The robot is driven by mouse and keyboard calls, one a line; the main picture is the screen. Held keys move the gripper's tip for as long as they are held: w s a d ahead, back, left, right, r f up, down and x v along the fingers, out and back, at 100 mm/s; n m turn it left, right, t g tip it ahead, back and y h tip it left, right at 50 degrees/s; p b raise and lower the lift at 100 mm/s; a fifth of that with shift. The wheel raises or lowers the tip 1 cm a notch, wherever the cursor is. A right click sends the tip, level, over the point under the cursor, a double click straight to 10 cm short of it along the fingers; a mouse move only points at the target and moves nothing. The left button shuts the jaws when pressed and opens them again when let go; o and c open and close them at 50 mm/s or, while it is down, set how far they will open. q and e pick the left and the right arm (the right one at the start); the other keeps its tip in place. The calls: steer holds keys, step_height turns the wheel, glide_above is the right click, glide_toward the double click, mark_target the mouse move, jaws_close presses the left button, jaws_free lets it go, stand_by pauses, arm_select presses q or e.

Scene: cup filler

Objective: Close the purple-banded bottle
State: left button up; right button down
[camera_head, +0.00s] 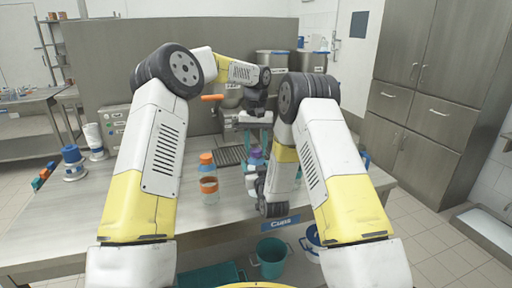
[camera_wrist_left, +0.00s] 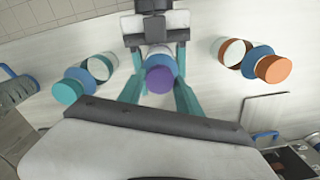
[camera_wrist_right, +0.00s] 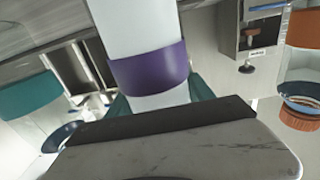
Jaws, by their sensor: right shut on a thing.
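The purple-banded bottle (camera_wrist_right: 150,72) stands upright in my right gripper (camera_wrist_right: 160,102), whose teal fingers are shut on it near the band. In the head view my right arm hides most of this bottle. Its purple cap (camera_wrist_left: 159,79) sits over a blue collar (camera_wrist_left: 160,61) at the bottle's top in the left wrist view. I cannot tell how tightly it sits. My left gripper (camera_head: 257,148) points down from above, its teal fingers on either side of the cap with small gaps. It looks open.
An orange-capped bottle (camera_head: 208,184) stands left of my right gripper on the table (camera_head: 110,205). A teal-capped bottle (camera_wrist_left: 97,67) shows in the left wrist view. A dark grid (camera_head: 230,155) lies behind. A teal bucket (camera_head: 271,258) is below the table's front edge.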

arm_select(q)
jaws_close()
steer(key=shift+m, duration=0.9)
steer(key=o, duration=0.6)
jaws_free()
steer(key=shift+r, duration=0.15)
step_height(320, 180, up, 12)
